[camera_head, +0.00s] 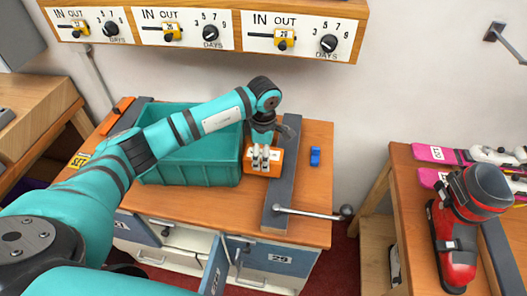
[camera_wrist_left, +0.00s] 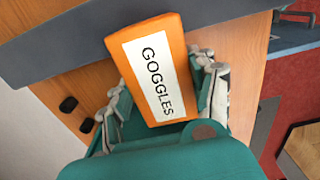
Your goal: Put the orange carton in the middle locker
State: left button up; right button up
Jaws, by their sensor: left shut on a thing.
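The orange carton (camera_head: 275,162) is on the wooden bench top, between the teal bin and the grey metal bar. In the left wrist view the carton (camera_wrist_left: 174,46) carries a white label reading GOGGLES. My left gripper (camera_head: 260,163) reaches down over it, and its fingers (camera_wrist_left: 160,100) are shut on the carton's two sides. I cannot tell whether the carton still touches the bench. The middle locker (camera_head: 187,240) is in the bench front below, with a pale interior showing and a blue door (camera_head: 214,268) swung open. My right gripper is not in view.
A teal bin (camera_head: 195,168) stands left of the carton. A grey bar (camera_head: 284,180) with a lever handle (camera_head: 312,213) lies to its right, with a small blue object (camera_head: 315,156) beyond. Locker 29 (camera_head: 275,257) is closed. A red ski boot (camera_head: 455,235) stands on the right bench.

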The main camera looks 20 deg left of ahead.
pick_arm(q)
jog(key=shift+f, duration=0.1)
jog(key=shift+f+b, duration=0.1)
jog(key=shift+b, duration=0.2)
jog(key=o, duration=1.4)
jog(key=shift+c, duration=0.2)
jog(key=shift+r, duration=0.2)
